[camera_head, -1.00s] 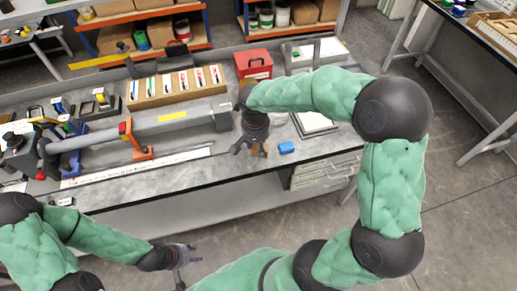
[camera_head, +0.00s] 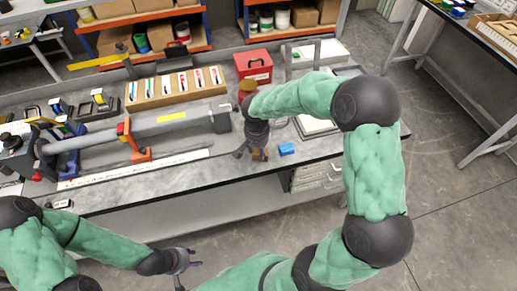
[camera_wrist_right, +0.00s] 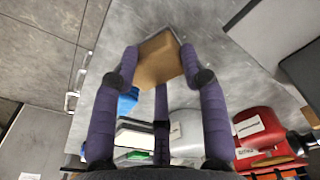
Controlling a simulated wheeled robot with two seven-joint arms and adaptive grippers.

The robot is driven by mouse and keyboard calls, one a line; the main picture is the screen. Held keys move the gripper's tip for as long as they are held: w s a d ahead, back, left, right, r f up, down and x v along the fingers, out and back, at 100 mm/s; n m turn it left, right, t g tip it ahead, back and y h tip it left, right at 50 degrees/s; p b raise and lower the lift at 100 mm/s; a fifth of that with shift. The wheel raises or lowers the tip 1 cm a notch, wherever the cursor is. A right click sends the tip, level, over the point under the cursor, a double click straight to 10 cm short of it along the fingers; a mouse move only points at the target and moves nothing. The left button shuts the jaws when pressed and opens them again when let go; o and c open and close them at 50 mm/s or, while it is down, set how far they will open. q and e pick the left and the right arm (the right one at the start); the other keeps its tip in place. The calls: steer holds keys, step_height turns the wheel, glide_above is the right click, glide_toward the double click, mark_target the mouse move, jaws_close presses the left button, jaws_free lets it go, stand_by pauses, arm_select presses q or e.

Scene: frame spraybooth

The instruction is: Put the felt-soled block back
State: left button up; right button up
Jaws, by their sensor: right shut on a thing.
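A brown block (camera_wrist_right: 158,62) is held between the purple-grey fingers of my right gripper (camera_wrist_right: 160,72) in the right wrist view, tilted in the picture. In the head view my right gripper (camera_head: 254,153) is over the front part of the grey bench, and the block (camera_head: 260,155) shows only in small part between the fingers. I cannot make out its felt sole, or whether it touches the bench. My left gripper (camera_head: 183,264) is empty and open, in front of the bench at lower left.
A small blue object (camera_head: 287,149) lies just right of my right gripper. The red box (camera_head: 254,66), wooden rack of cards (camera_head: 176,89) and long grey tube tool (camera_head: 150,127) stand behind and left. A white-topped tray (camera_head: 316,126) is at right. Bare bench (camera_head: 185,178) lies left front.

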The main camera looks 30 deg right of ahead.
mark_target(257, 154)
steer(key=o, duration=1.2)
steer(key=shift+f, duration=0.1)
steer(key=shift+r, duration=0.5)
steer(key=r+p, duration=0.1)
steer(key=r, duration=0.6)
steer(key=a+r+p, duration=0.1)
steer(key=r, duration=0.3)
steer(key=shift+s+r+p, duration=0.1)
steer(key=shift+s+p, duration=0.25)
